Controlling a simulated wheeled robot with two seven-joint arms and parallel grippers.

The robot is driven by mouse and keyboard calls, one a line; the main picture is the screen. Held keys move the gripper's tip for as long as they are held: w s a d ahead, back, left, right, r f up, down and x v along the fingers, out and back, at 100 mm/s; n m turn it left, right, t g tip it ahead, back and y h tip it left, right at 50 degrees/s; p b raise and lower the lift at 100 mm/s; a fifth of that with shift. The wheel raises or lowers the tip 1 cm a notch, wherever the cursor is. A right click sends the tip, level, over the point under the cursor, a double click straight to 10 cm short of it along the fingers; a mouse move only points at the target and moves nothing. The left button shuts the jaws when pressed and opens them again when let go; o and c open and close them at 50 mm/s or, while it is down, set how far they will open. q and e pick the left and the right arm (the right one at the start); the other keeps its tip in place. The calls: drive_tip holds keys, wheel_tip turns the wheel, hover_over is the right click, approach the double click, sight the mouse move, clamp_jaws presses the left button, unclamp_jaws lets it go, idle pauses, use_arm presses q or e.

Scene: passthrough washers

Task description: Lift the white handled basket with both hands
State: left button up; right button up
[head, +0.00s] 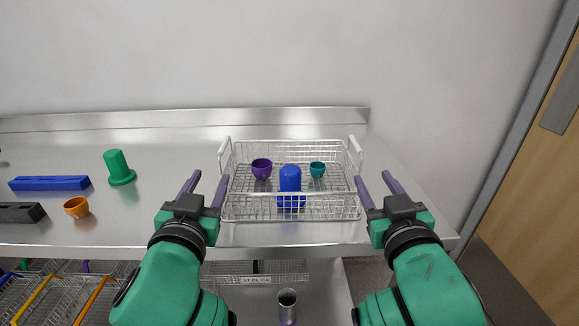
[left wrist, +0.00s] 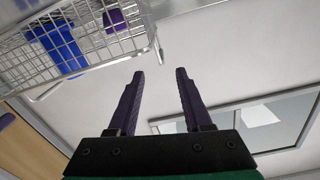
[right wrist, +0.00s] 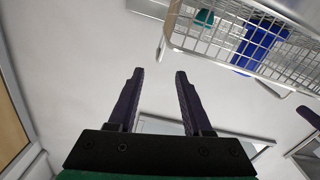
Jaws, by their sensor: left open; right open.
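The white wire basket (head: 290,206) stands on the steel counter, with a white handle at its left end (head: 223,155) and another at its right end (head: 355,153). It holds a purple cup (head: 262,168), a blue rounded cylinder (head: 290,180) and a teal cup (head: 317,169). My left gripper (head: 206,182) is open and empty, just left of the basket's front left corner. My right gripper (head: 373,183) is open and empty at the basket's right side. The basket also shows in the left wrist view (left wrist: 100,45) and the right wrist view (right wrist: 215,41), with nothing between either gripper's fingers.
On the counter (head: 150,215) to the left are a green flanged piece (head: 117,167), an orange cup (head: 76,207), a blue bar (head: 50,183) and a dark block (head: 20,212). A back wall rises behind. Wire baskets (head: 40,295) and a metal cup (head: 287,303) sit below the counter.

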sight(224, 142)
use_arm(q)
drive_tip(key=w, duration=1.4)
drive_tip(key=shift+a+r, duration=0.2)
drive_tip(key=shift+r, duration=0.15)
use_arm(e)
drive_tip(key=w, duration=1.4)
drive_tip(key=shift+a+r, duration=0.2)
drive_tip(key=shift+r, duration=0.15)
use_arm(q)
drive_tip(key=shift+s, duration=0.1)
clamp_jaws()
use_arm(e)
drive_tip(key=shift+s, duration=0.1)
clamp_jaws()
use_arm(q)
drive_tip(key=shift+r, duration=0.1)
